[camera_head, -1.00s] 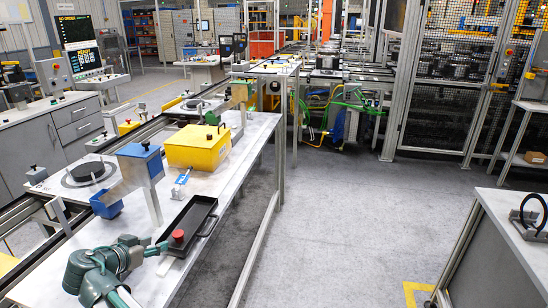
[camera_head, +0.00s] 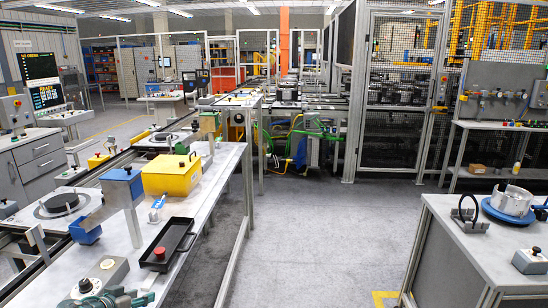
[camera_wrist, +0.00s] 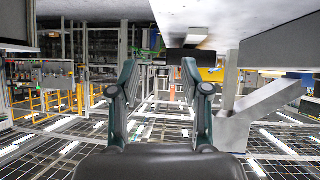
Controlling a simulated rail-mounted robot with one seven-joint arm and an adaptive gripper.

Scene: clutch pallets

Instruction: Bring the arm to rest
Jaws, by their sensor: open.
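My gripper (camera_wrist: 159,72) shows in the wrist view with its two green-grey fingers spread apart and nothing between them. In the head view only part of my arm and gripper (camera_head: 128,298) shows, low at the bottom left edge, in front of the black tray (camera_head: 180,236). The rest of the arm is cut off by the frame. The wrist view appears upside down, with the table surface (camera_wrist: 240,12) at the top.
A red knob (camera_head: 160,253) sits at the tray's near end. A yellow box (camera_head: 172,180) and a blue box on a metal chute (camera_head: 123,186) stand farther back on the long table. A second table (camera_head: 440,228) is at right, with open floor (camera_head: 300,240) between.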

